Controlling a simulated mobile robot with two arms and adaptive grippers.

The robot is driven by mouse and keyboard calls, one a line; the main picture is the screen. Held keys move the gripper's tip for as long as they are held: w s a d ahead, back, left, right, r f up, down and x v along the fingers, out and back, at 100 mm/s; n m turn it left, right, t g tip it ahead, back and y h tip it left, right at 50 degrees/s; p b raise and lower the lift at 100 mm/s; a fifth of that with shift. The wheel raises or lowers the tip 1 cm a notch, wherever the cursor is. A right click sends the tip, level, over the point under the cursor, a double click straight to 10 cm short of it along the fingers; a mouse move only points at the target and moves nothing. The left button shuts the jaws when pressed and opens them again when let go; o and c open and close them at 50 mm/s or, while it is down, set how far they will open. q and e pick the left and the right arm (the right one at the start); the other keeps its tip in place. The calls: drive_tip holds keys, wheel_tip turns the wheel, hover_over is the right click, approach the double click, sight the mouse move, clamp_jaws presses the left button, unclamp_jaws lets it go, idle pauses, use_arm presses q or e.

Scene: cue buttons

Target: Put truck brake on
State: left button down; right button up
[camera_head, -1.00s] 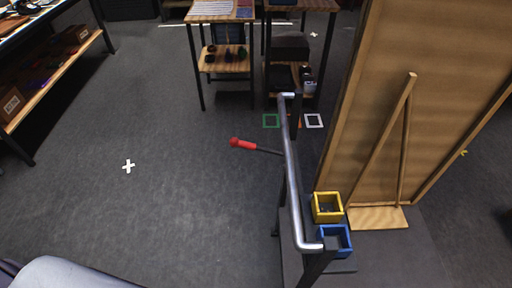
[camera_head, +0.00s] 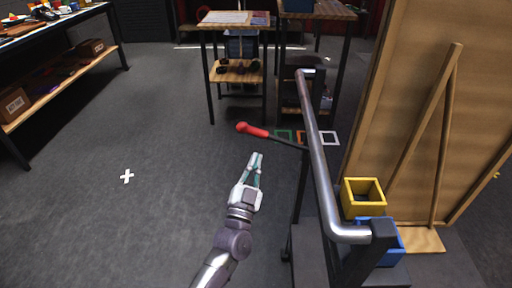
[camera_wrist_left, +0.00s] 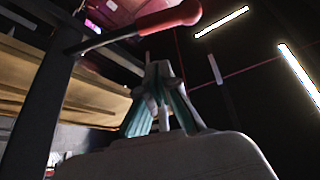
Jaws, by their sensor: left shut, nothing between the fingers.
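The truck is a dark cart with a metal push handle (camera_head: 318,150) on the right in the head view. Its brake lever has a red grip (camera_head: 252,130) on a dark rod that sticks out to the left of the handle frame. The red grip also shows in the left wrist view (camera_wrist_left: 170,20), at the top. My left gripper (camera_head: 257,158) is shut and empty, just below the red grip in the head view and apart from it. Its fingertips show in the wrist view (camera_wrist_left: 158,68), below the lever. My right gripper is not in view.
A yellow bin (camera_head: 362,190) and a blue bin (camera_head: 392,252) sit on the cart. A large wooden board (camera_head: 415,110) stands at the right. Shelving tables (camera_head: 236,72) stand behind the cart. Open floor with a white cross (camera_head: 127,176) lies to the left.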

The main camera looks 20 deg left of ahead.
sight(256, 132)
use_arm(q)
drive_tip(key=shift+s+a+r+t+y, duration=0.1)
drive_tip(key=shift+r+t+y, duration=0.15)
drive_tip(key=shift+r, duration=0.35)
drive_tip(key=shift+s+a+r+t+y, duration=0.15)
drive_tip(key=shift+r+t, duration=0.1)
drive_tip(key=shift+r, duration=0.35)
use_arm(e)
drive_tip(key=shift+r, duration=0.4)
use_arm(q)
drive_tip(key=shift+w, duration=0.15)
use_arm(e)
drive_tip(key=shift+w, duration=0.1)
use_arm(q)
drive_tip(key=w, duration=0.3)
drive_tip(key=w+a+r+b, duration=0.1)
drive_tip(key=w, duration=0.2)
drive_tip(key=w+b, duration=0.1)
drive_tip(key=w, duration=0.2)
drive_tip(key=shift+a+r, duration=0.15)
drive_tip(key=shift+a, duration=0.2)
drive_tip(key=shift+a+f, duration=0.1)
drive_tip(key=shift+f, duration=0.1)
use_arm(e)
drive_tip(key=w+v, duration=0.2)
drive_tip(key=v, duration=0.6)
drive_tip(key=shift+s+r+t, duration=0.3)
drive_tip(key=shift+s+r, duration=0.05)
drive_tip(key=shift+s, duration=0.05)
